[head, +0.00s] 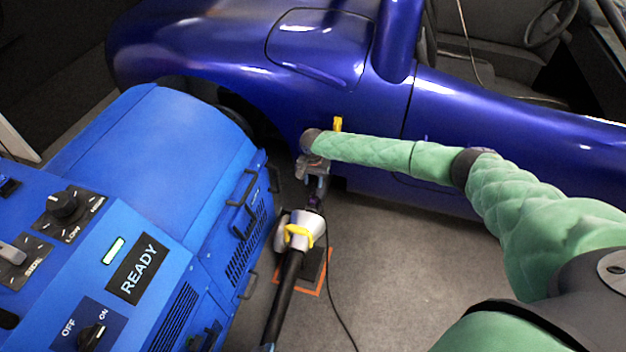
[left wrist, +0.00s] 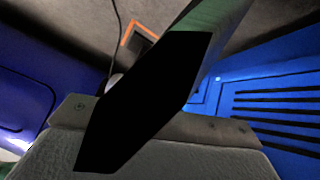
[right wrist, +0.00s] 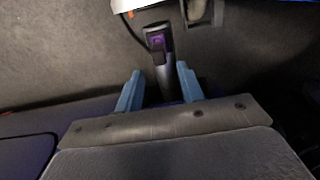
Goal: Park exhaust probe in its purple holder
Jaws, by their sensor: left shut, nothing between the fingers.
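My right gripper (head: 316,178) hangs beside the car, and its two blue fingers (right wrist: 159,80) show apart in the right wrist view. A dark grey probe-like piece (right wrist: 165,75) with a purple patch (right wrist: 157,41) lies between and beyond the fingers; floor shows beside it on one side. In the head view a purple part (head: 313,202) sits just below this gripper, above a white piece with a yellow band (head: 300,236). I cannot tell holder from probe there. My left gripper's body (left wrist: 215,130) shows in the left wrist view; a black shape hides its fingers.
The blue car (head: 370,110) fills the back. A black pole (head: 284,295) rises from the bottom. A dark plate with an orange border (head: 314,272) and a cable lie on the floor; floor to the right is clear.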

